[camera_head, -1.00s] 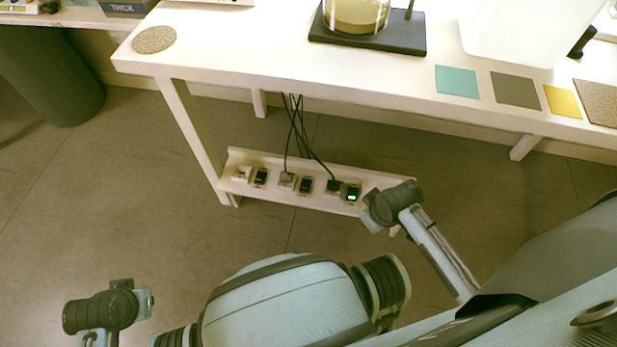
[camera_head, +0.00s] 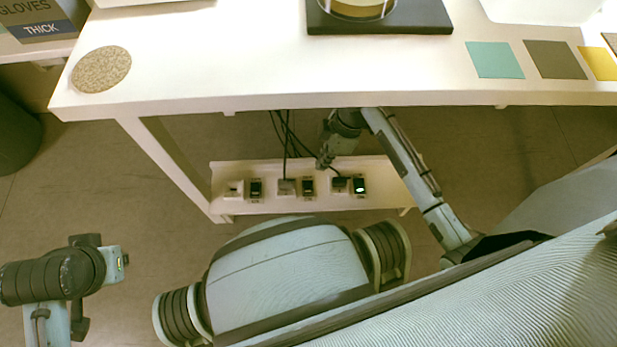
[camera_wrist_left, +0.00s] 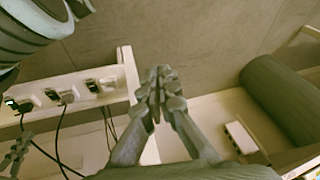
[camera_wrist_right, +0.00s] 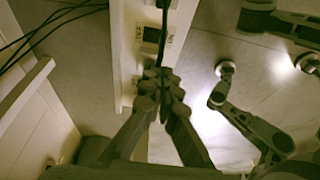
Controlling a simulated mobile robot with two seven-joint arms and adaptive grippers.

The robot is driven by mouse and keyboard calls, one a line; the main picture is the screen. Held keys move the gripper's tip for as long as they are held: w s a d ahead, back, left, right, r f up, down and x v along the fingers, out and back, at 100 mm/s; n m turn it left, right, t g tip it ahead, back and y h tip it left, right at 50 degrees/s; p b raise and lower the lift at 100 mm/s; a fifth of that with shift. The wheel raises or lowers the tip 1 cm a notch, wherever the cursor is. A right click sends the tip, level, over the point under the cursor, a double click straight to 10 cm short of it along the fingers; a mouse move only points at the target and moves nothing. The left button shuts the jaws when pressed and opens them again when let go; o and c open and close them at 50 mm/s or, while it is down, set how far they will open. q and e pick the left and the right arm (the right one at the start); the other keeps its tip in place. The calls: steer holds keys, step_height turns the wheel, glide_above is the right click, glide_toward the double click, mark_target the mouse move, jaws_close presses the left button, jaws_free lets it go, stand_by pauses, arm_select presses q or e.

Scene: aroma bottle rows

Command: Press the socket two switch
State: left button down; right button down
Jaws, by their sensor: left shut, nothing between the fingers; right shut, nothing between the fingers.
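A low white shelf (camera_head: 390,176) under the table carries three sockets, each with a switch to its right. The middle socket (camera_head: 286,187), with a dark cable plugged in, has the middle switch (camera_head: 308,187), dark and unlit. The right-hand switch (camera_head: 360,185) glows green. My right gripper (camera_head: 325,163) is shut and empty, above and behind the shelf between the middle and right sockets. In the right wrist view its fingertips (camera_wrist_right: 158,75) appear just below a dark switch (camera_wrist_right: 151,36) with OFF and ON labels; contact cannot be told. My left gripper (camera_wrist_left: 160,76) is shut and empty, away from the switches.
Black cables (camera_head: 288,135) hang behind the shelf near my right gripper. The white table (camera_head: 230,80) overhangs it, and a table leg (camera_head: 165,160) stands at the shelf's left end. The left socket (camera_head: 233,190) is unplugged. Open floor (camera_head: 130,200) lies left.

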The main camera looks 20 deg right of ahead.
mark_target(307, 192)
arm_select(q)
steer(key=shift+w+r, duration=0.1)
arm_select(e)
steer(key=shift+w+a, duration=0.1)
steer(key=shift+w, duration=0.1)
